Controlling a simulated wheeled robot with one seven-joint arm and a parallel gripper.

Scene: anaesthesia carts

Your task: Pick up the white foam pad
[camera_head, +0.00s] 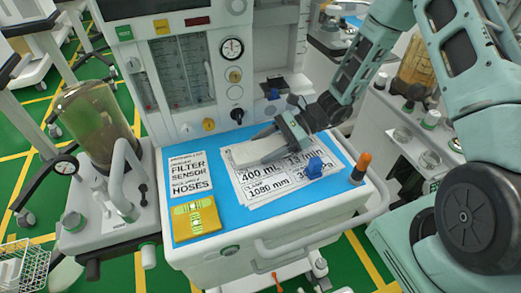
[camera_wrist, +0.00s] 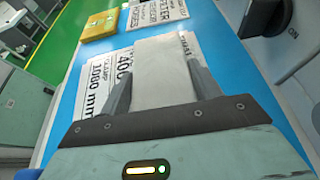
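The white foam pad (camera_wrist: 165,72) lies between the two fingers of my gripper (camera_wrist: 160,68) in the wrist view. Its near end is hidden by the gripper body. In the camera_head view the pad (camera_head: 256,150) is over the printed sheets on the blue cart top, partly covered by my gripper (camera_head: 285,135). The fingers reach down along both sides of the pad, with their tips very close to its edges. I cannot tell whether they press on it or whether the pad is lifted.
The printed sheets (camera_head: 262,190) lie on the blue top (camera_head: 222,235). A yellow pad (camera_head: 195,218), a blue clip (camera_head: 314,167) and an orange-tipped item (camera_head: 360,167) are nearby. The machine's gauge panel (camera_head: 185,75) rises behind. A rail (camera_head: 310,240) runs along the front.

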